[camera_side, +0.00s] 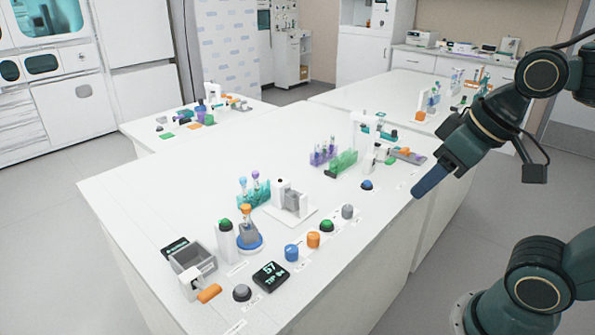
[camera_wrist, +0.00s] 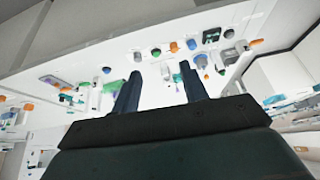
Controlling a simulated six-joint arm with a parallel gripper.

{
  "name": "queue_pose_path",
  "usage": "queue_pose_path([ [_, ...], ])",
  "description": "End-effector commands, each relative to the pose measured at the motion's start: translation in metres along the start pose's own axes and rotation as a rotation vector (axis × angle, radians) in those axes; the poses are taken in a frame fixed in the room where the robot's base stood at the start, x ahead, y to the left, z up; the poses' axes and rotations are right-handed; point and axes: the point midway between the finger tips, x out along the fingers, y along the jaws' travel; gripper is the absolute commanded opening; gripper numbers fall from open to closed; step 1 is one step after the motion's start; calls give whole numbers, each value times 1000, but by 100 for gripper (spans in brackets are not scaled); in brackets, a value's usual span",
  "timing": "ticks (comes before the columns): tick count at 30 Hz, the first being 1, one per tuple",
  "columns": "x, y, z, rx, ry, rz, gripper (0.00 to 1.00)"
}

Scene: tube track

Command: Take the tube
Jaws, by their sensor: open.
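A teal rack (camera_side: 254,197) on the front bench holds upright tubes (camera_side: 256,177) with blue and purple tops. Farther back, a purple rack (camera_side: 322,157) with small tubes stands beside a green rack (camera_side: 342,163). Which tube is meant, I cannot tell. My gripper (camera_side: 416,192) is above the bench's right edge, apart from all the tubes. In the wrist view my gripper (camera_wrist: 155,80) has its two fingers spread, with nothing between them. The racks are too small to make out clearly there.
A grey balance-like device (camera_side: 290,198) stands right of the teal rack. A flask (camera_side: 248,237) on a blue base, a grey box (camera_side: 192,262), a black display (camera_side: 270,276) and several coloured knobs (camera_side: 313,239) line the front. Bare bench (camera_side: 150,205) lies at left.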

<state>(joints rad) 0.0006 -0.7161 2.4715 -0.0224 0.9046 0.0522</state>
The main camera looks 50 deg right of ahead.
Motion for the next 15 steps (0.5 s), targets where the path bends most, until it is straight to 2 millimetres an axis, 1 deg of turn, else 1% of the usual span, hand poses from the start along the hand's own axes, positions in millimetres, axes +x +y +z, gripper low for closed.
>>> queue_pose_path([
  [5, 0, -11, -24, 86, -34, -31, 44],
  [11, 6, -28, -62, 230, -93, -75, 44],
  [15, 13, -40, -88, 336, -143, -100, 44],
])
